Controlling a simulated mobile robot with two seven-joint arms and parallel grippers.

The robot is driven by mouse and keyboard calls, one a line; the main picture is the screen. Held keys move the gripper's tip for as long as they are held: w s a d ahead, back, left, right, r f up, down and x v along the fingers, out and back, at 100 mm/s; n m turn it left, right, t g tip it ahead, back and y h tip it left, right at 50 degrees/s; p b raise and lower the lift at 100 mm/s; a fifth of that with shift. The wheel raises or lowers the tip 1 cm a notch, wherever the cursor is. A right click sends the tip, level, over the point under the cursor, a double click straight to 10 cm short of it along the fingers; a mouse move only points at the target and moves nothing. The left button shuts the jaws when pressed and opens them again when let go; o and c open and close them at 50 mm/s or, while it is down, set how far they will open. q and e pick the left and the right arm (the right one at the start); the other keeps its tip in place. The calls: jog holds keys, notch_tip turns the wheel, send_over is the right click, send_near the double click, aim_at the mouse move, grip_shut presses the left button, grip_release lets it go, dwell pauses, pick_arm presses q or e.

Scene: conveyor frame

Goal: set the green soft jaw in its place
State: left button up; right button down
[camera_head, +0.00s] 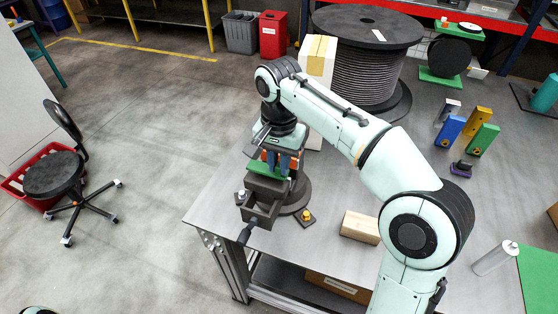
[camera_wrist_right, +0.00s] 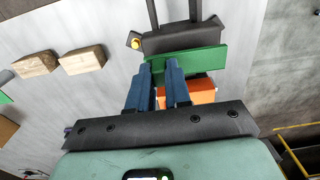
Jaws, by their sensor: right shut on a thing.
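The green soft jaw (camera_head: 258,168) is a flat green plate at the dark grey vise (camera_head: 262,209) near the table's front left edge. My right gripper (camera_head: 278,166) reaches down from above with blue fingers shut on the jaw. In the right wrist view the jaw (camera_wrist_right: 205,60) lies across the fingertips (camera_wrist_right: 162,67), alongside the dark vise body (camera_wrist_right: 185,38). An orange block (camera_wrist_right: 187,95) shows behind the fingers, partly hidden. I cannot tell whether the jaw touches its seat. My left gripper is not in view.
A wooden block (camera_head: 360,227) lies right of the vise. A large cable spool (camera_head: 365,70) and a tall white box (camera_head: 318,62) stand behind my right arm. A yellow knob (camera_head: 306,215) sits beside the vise.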

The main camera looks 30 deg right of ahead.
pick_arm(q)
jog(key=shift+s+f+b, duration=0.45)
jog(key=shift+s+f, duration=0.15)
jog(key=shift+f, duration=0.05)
pick_arm(e)
jog(key=shift+f, duration=1.1)
jog(key=c, duration=1)
grip_release()
